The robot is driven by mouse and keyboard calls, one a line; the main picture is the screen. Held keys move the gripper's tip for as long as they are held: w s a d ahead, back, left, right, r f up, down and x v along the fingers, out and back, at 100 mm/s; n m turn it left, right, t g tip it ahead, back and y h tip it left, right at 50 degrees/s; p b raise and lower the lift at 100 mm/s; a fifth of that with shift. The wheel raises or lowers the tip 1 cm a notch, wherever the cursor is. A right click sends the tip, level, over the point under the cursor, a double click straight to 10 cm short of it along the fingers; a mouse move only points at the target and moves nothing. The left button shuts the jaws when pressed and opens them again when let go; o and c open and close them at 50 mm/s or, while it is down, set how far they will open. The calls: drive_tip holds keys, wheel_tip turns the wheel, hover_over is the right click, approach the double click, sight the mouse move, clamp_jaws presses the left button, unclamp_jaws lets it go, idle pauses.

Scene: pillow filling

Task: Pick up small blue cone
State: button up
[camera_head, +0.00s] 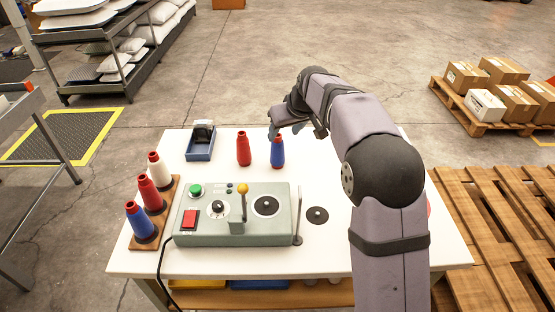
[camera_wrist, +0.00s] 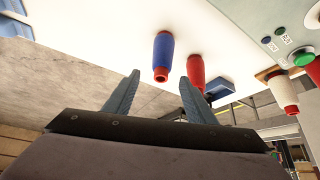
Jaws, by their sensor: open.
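A small blue cone (camera_head: 278,152) with a red top stands upright on the white table, right of a red cone (camera_head: 242,148). Another blue cone (camera_head: 139,221) stands on the wooden rack at the left. My gripper (camera_head: 288,132) is open and empty, close behind the small blue cone in the head view. In the wrist view, the small blue cone (camera_wrist: 163,54) appears ahead of the two spread fingers (camera_wrist: 162,92), between their lines and apart from them. The red cone (camera_wrist: 196,72) shows just right of it there, near the right finger.
The wooden rack (camera_head: 167,212) also holds a white cone (camera_head: 159,168) and a red cone (camera_head: 150,192). A green control box (camera_head: 270,237) with a yellow-knobbed lever stands in front. A blue tray (camera_head: 199,153) with a dark device is at the back left.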

sight(279, 137)
drive_tip(key=shift+w+a, duration=0.1)
drive_tip(key=shift+w, duration=0.1)
drive_tip(key=shift+p+x, duration=1.65)
drive_tip(key=shift+x, duration=2)
drive_tip(key=shift+a+r, duration=0.1)
drive_tip(key=shift+a, duration=0.1)
clamp_jaws()
drive_tip(key=shift+r, duration=0.1)
